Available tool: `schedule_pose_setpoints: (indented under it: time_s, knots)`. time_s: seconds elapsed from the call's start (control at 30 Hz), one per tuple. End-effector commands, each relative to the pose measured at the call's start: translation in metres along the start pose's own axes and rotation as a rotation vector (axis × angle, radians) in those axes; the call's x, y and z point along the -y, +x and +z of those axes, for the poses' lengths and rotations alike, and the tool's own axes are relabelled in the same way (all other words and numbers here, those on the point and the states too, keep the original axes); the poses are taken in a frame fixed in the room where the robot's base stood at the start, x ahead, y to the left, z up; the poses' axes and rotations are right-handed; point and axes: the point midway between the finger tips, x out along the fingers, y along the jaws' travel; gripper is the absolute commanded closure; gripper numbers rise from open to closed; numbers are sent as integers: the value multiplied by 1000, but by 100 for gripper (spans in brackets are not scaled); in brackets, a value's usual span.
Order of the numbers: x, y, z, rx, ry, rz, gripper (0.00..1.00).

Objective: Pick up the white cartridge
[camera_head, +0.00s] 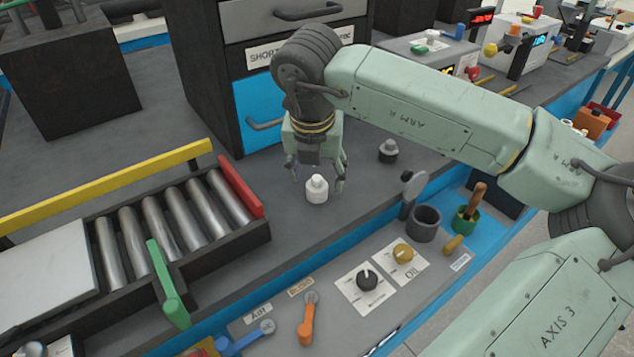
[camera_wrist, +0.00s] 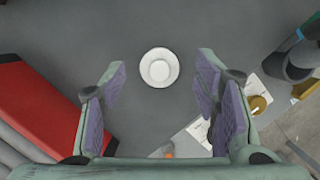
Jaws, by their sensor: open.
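The white cartridge (camera_head: 316,189) is a small stepped cylinder standing upright on the grey bench top. In the wrist view it shows from above as a round white shape (camera_wrist: 159,67), a little ahead of the space between my fingers. My gripper (camera_head: 318,178) is open and empty, pointing down, with its fingers close to the cartridge. In the wrist view the gripper's two padded fingers (camera_wrist: 160,85) are spread wide, with grey bench visible between them. I see no contact with the cartridge.
A dark grey cartridge (camera_head: 388,151) stands to the right. A roller tray (camera_head: 262,236) with a red end bar (camera_head: 236,187) lies to the left. A dark cup (camera_head: 424,224) is at right. A drawer cabinet (camera_head: 207,75) stands behind. The bench around the white cartridge is clear.

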Motion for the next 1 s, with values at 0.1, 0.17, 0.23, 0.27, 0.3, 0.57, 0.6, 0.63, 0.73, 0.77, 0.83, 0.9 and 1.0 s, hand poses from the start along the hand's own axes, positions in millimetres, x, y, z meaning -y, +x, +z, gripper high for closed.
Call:
schedule_pose_setpoints:
  time_s: [0.1, 0.17, 0.23, 0.27, 0.3, 0.57, 0.6, 0.63, 0.73, 0.77, 0.83, 0.9, 1.0]
  knots:
    - [0, 13, 0, -1, 0, 2, 44]
    - [-1, 17, 0, -1, -1, 2, 44]
    - [0, 19, 0, 1, -1, 1, 44]
    - [0, 20, 0, 1, -1, 1, 44]
    - [0, 20, 0, 2, -1, 1, 44]
    - [0, 20, 0, 1, 0, 1, 55]
    - [0, 20, 0, 1, 0, 1, 58]
    - [0, 20, 0, 1, 0, 1, 60]
    - [0, 19, 0, 1, 0, 1, 66]
    - [0, 19, 0, 1, 0, 1, 68]
    - [0, 19, 0, 1, 0, 1, 73]
    - [0, 19, 0, 1, 0, 1, 78]
    - [0, 19, 0, 1, 0, 1, 84]
